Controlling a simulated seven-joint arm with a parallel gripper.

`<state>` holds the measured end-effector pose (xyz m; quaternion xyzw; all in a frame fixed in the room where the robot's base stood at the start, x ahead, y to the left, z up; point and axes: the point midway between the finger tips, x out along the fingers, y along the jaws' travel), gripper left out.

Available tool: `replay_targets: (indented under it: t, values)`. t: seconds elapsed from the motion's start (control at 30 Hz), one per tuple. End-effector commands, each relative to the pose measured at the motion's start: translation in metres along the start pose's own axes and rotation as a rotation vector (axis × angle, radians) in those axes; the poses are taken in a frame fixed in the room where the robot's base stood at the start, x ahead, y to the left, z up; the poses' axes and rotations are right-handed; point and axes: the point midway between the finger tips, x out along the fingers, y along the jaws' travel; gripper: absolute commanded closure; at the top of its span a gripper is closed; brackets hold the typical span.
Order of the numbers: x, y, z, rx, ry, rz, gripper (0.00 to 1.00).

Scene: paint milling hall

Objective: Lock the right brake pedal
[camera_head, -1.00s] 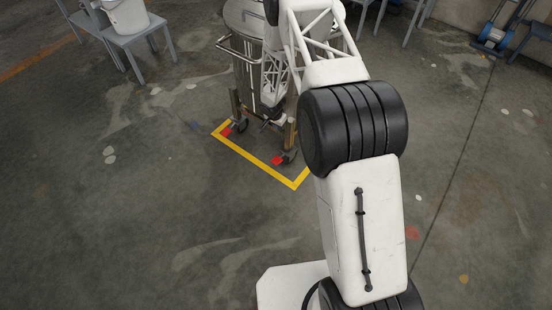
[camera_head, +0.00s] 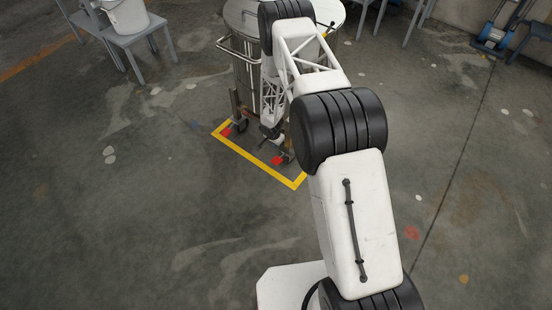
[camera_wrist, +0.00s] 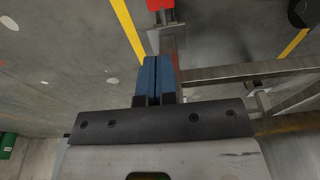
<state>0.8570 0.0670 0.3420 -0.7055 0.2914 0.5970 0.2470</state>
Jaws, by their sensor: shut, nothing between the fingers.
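A steel vessel (camera_head: 246,76) stands on a wheeled frame inside a yellow floor marking. The right brake pedal (camera_head: 277,160) is red and sits at the right front caster (camera_head: 288,157). A second red pedal (camera_head: 225,132) is at the left front caster. My gripper (camera_head: 272,138) is low in front of the frame, up and left of the right pedal in the head view. In the wrist view my gripper's blue fingers (camera_wrist: 158,64) are closed together and empty. A red pedal (camera_wrist: 160,5) shows at the top edge there, beyond the fingertips, partly cut off. I cannot tell whether they touch.
In the wrist view a metal frame bar (camera_wrist: 230,72) runs close to the right of my fingers. Yellow floor tape (camera_head: 262,168) borders the vessel. A grey table (camera_head: 128,38) with a white bucket (camera_head: 126,16) is at the back left. The floor in front is clear.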

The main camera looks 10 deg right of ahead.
Motion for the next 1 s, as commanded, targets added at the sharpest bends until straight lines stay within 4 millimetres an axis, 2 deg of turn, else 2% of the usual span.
replay_targets:
  t: [0.47, 1.0]
  values:
    - [0.012, 0.000, 0.000, -0.001, 0.000, 0.001, 1.00]
    - [0.056, 0.001, 0.000, -0.001, -0.001, 0.002, 1.00]
